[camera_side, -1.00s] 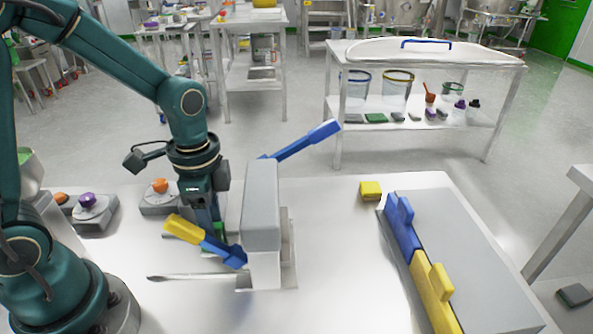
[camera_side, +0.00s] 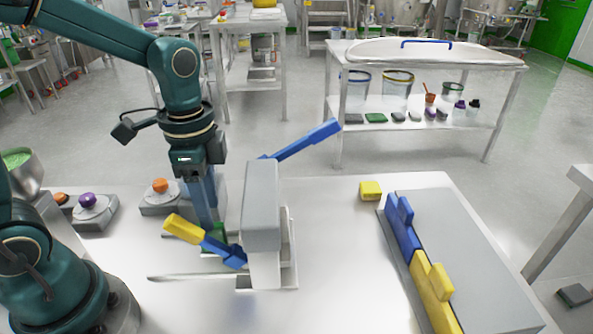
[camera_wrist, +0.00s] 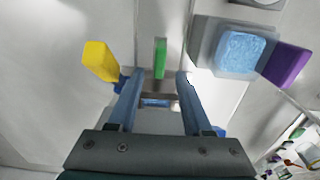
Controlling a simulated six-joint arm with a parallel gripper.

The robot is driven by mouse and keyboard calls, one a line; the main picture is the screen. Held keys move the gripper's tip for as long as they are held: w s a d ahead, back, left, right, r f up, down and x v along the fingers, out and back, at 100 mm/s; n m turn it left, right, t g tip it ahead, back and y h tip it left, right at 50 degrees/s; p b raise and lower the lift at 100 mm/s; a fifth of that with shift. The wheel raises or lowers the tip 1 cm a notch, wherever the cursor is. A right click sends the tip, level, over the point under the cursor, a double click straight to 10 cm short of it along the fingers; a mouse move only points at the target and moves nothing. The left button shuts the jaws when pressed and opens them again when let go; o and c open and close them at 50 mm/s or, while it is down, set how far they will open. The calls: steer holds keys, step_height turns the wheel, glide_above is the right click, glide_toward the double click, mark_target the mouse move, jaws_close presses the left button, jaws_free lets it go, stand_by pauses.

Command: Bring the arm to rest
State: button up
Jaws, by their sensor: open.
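My gripper (camera_side: 207,220) points down over the bench (camera_side: 340,270), left of a grey upright fixture (camera_side: 262,205). In the wrist view my gripper (camera_wrist: 160,78) has its two blue-grey fingers well apart, with nothing held between them. A green piece (camera_wrist: 160,58) shows beyond the fingertips; it also shows in the side view (camera_side: 213,237), partly hidden. A lever with a yellow grip (camera_side: 183,229) and blue arm stands close in front of the fingers. I cannot tell how high the fingertips are above the bench.
A blue bar (camera_side: 305,140) sticks up behind the fixture. Button boxes with orange (camera_side: 160,186) and purple (camera_side: 87,200) knobs stand to the left. A yellow block (camera_side: 370,191) and a grey panel (camera_side: 470,260) with blue and yellow edging lie right. Bench between fixture and panel is clear.

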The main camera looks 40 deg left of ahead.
step_height(320, 180, down, 5)
steer(key=shift+s+r, duration=0.15)
steer(key=s+a, duration=0.2)
steer(key=a, duration=0.1)
steer(key=shift+s, duration=0.3)
steer(key=shift+r, duration=0.65)
steer(key=shift+f, duration=0.15)
